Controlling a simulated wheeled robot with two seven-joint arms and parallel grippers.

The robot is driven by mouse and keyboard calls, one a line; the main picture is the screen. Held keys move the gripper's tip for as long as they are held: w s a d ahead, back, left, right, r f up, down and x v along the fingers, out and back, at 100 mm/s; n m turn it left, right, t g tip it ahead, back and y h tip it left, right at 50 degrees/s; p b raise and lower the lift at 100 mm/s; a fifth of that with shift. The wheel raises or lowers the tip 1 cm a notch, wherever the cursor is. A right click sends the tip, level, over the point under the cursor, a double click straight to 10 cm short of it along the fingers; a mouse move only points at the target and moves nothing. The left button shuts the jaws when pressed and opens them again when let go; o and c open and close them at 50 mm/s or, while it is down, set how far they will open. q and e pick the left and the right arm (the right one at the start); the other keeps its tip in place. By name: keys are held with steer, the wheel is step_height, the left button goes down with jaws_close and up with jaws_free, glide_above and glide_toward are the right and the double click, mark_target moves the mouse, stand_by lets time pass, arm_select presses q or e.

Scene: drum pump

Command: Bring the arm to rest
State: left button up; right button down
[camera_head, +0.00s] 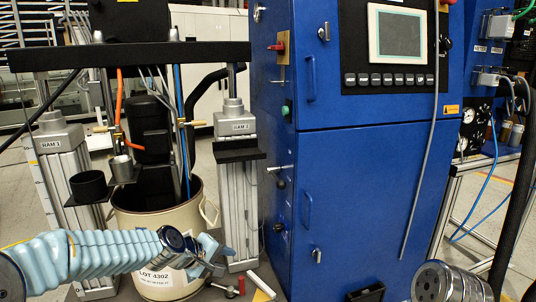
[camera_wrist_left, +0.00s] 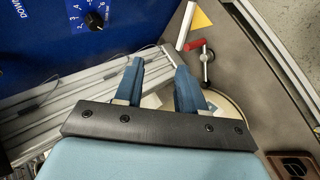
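My left arm (camera_head: 100,255), in a pale blue ribbed sleeve, reaches in from the left across the front of the cream drum (camera_head: 190,220). My left gripper (camera_head: 222,254) is just in front of the drum's right side, below the RAM 2 column. In the left wrist view its two blue fingers (camera_wrist_left: 158,75) stand apart with nothing between them. The drum's rim (camera_wrist_left: 232,105) shows partly behind the right finger. The drum's label, LOT 4302, is partly covered by my arm. My right gripper is not seen.
The ram columns RAM 1 (camera_head: 70,175) and RAM 2 (camera_head: 237,190) flank the drum under a dark crossbeam (camera_head: 130,55). A blue control cabinet (camera_head: 350,200) stands to the right. A red-handled clamp (camera_wrist_left: 198,45) lies near the gripper.

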arm_select(q)
steer(key=s+f+m+g+y, duration=0.1)
steer(key=s+f, duration=0.2)
steer(key=f, duration=0.5)
steer(key=s+f+m+g, duration=0.1)
steer(key=s+f, duration=0.2)
steer(key=f, duration=0.4)
steer(key=s+d+f+m+g, duration=0.1)
steer(key=s+f+m+g, duration=0.4)
steer(key=s+f, duration=1.4)
steer(key=s, duration=0.4)
steer(key=shift+s+f+y, duration=0.15)
steer(key=shift+f+y, duration=0.15)
steer(key=shift+y, duration=0.1)
